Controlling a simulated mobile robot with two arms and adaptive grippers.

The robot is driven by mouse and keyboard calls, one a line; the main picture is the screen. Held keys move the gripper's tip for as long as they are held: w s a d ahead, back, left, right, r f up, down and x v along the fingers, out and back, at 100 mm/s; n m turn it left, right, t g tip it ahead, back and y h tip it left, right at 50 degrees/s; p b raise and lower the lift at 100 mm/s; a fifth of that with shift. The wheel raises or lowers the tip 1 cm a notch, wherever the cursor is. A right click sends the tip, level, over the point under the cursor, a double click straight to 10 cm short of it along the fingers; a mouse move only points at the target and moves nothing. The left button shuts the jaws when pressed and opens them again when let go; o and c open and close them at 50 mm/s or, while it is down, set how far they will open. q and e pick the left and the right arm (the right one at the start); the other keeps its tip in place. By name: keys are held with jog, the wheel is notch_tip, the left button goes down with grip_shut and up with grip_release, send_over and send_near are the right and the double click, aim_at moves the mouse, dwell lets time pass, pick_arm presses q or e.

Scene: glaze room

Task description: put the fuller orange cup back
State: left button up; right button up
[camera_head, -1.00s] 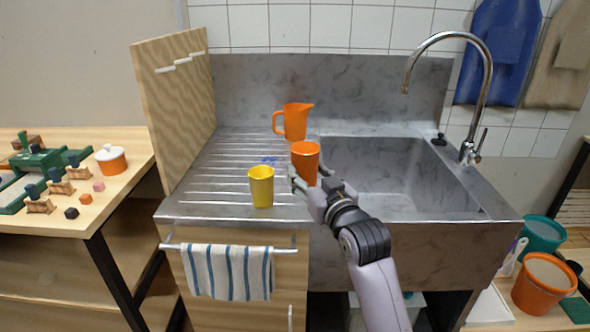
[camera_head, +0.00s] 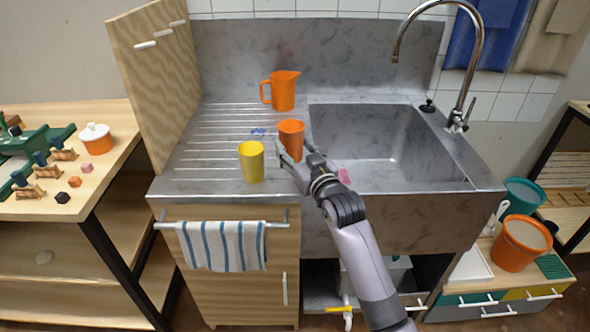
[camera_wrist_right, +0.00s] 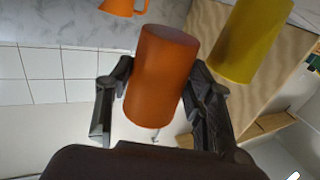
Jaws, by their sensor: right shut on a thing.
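One orange cup (camera_head: 291,140) is at the right edge of the ribbed drainboard, beside the sink basin. My right gripper (camera_head: 291,156) is shut on it from the front. In the right wrist view the orange cup (camera_wrist_right: 160,78) sits between the two fingers (camera_wrist_right: 158,98). It looks upright in the head view; whether its base touches the board I cannot tell. How full it is I cannot see. No second orange cup shows. My left gripper is not in view.
A yellow cup (camera_head: 251,163) stands close left of the orange cup, and shows in the wrist view (camera_wrist_right: 248,40). An orange jug (camera_head: 284,92) stands behind. A small blue item (camera_head: 259,132) lies on the drainboard (camera_head: 210,150). The sink basin (camera_head: 375,150) is at right; the board's left side is clear.

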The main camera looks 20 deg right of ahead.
jog(key=shift+f, duration=2.95)
jog(key=shift+f, duration=0.1)
jog(key=o, duration=1.2)
